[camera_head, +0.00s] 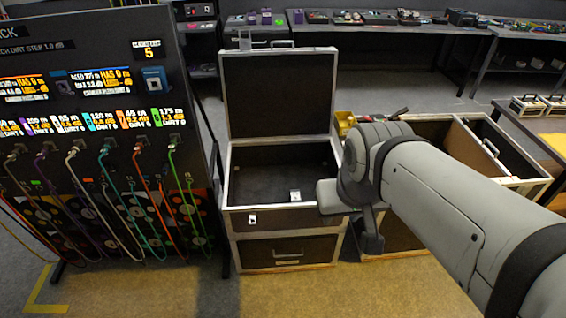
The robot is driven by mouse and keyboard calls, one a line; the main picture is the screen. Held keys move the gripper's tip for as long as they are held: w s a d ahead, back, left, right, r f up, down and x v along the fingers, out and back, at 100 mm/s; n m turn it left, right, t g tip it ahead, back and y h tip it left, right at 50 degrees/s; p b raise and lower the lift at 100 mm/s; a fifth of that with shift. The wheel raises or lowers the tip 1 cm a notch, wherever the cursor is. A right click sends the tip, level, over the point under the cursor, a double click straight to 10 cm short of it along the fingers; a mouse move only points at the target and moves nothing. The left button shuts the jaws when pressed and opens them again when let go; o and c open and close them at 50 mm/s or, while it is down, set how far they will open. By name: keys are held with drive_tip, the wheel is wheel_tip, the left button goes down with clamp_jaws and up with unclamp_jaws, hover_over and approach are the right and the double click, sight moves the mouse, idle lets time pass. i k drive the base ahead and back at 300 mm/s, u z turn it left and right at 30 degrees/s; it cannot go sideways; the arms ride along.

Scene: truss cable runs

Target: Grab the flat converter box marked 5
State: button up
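I cannot make out a flat converter box with a 5 on it for certain. On the black board at left, a sign (148,50) shows a 5, and a small blue box (154,78) sits just below it. A small pale item (295,196) lies inside the open case (228,190), too small to read. My arm reaches in from the right, and my gripper (345,212) is at the case's right edge, seen from behind. Its fingers are not clear, and I see nothing held in it.
Several coloured cables (106,200) hang from the board (95,20). A second open case (440,135) with a wooden divider stands behind my arm. Benches (400,30) with gear line the back. The floor in front of the cases is clear.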

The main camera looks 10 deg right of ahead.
sight(295, 196)
drive_tip(key=i, duration=1.2)
drive_tip(key=z, duration=0.05)
